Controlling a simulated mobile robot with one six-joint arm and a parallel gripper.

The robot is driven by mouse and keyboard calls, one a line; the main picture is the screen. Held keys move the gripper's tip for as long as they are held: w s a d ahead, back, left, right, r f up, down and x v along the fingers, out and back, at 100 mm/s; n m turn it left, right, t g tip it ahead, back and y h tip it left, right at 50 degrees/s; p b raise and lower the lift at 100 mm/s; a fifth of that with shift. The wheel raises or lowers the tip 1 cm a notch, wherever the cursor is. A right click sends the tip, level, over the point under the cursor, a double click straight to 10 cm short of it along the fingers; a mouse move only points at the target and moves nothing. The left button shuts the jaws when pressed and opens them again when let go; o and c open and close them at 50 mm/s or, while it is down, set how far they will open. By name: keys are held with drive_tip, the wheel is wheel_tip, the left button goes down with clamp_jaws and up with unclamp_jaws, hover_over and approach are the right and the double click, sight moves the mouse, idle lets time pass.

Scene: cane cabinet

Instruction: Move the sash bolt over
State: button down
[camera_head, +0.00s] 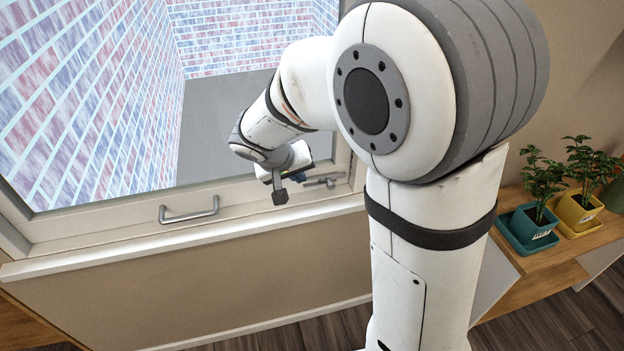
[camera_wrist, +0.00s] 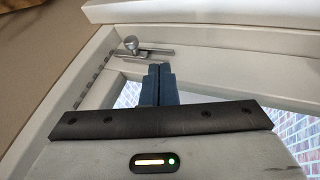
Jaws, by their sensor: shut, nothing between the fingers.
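The sash bolt (camera_wrist: 140,48) is a small grey metal bolt with a round knob, mounted on the white window frame near its corner. In the head view the bolt (camera_head: 325,181) shows on the lower rail of the window, right of my gripper. My gripper (camera_wrist: 160,68) has its two blue fingers shut together with nothing between them. Its fingertips are just below the bolt in the wrist view, to the right of the knob. I cannot tell whether they touch the bolt. In the head view my gripper (camera_head: 279,186) is close to the rail, partly hidden by my wrist.
A metal pull handle (camera_head: 189,211) is on the window's lower rail to the left. A white sill (camera_head: 180,232) runs below it. At the right, potted plants in a teal pot (camera_head: 530,226) and a yellow pot (camera_head: 578,211) stand on a wooden shelf (camera_head: 545,258).

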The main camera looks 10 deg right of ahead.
drive_tip(key=v, duration=0.5)
idle(0.3)
